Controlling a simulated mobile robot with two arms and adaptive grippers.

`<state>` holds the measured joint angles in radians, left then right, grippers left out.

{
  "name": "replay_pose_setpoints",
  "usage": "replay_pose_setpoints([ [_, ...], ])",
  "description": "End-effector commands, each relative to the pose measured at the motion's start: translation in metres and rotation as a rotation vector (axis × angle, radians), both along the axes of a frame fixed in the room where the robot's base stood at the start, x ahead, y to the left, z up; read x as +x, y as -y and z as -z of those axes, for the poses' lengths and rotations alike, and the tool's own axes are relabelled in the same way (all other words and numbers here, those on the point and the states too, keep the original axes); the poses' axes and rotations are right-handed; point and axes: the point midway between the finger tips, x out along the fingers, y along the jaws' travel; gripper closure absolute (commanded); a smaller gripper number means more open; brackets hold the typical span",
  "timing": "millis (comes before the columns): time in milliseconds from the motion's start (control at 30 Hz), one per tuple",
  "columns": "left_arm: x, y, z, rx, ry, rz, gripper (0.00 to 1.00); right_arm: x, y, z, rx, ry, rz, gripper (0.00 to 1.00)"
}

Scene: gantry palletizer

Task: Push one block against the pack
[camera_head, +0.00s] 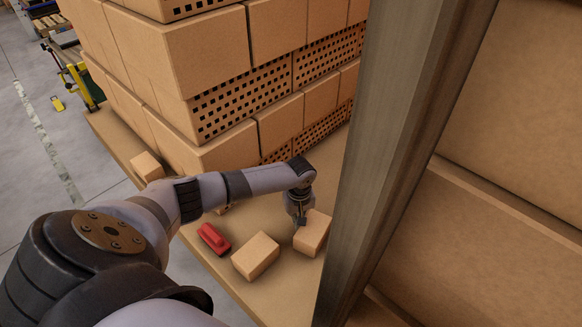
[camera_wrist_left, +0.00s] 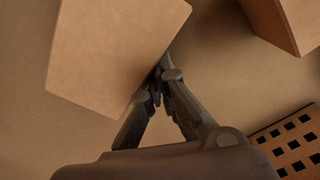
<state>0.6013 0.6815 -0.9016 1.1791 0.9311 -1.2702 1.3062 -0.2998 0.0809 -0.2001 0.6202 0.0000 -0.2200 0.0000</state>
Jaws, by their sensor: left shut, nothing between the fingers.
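My left gripper (camera_head: 299,223) is low over the board, its fingers shut and empty, beside a small tan block (camera_head: 315,236). In the left wrist view the fingertips (camera_wrist_left: 158,90) are at the edge of that block (camera_wrist_left: 115,48); I cannot tell whether they touch it. Another small block (camera_head: 256,256) lies to the left of it. A third block (camera_head: 146,167) lies at the far left edge, and part of one more shows behind my arm. The pack (camera_head: 180,60), a tall stack of cartons and perforated boxes, stands behind the gripper. My right gripper is not in view.
A red tool-like object (camera_head: 213,238) lies on the tan board (camera_head: 225,270), left of the blocks. A grey-brown post (camera_head: 395,150) stands close on the right, hiding the board behind it. Large cartons (camera_head: 510,240) fill the right side.

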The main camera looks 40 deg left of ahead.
Motion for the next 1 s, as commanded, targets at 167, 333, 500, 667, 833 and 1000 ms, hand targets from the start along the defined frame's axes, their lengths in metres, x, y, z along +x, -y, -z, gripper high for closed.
replay_pose_setpoints([
  [167, 0.0, 0.009, -0.001, -0.004, 0.001, 0.002, 1.0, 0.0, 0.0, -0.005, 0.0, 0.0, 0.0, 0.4],
  [333, -0.001, 0.015, -0.001, -0.004, 0.001, 0.001, 1.0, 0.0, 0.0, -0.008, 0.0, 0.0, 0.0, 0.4],
  [500, -0.002, 0.021, -0.001, -0.005, 0.0, 0.001, 1.0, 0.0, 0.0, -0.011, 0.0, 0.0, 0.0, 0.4],
  [667, -0.002, 0.026, -0.001, -0.003, 0.0, 0.002, 1.0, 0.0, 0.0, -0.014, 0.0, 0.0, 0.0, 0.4],
  [833, -0.002, 0.032, -0.001, -0.004, 0.001, 0.002, 1.0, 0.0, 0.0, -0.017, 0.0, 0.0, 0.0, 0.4],
  [1000, -0.003, 0.038, -0.001, -0.004, 0.001, 0.001, 1.0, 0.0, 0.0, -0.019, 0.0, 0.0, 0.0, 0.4],
])
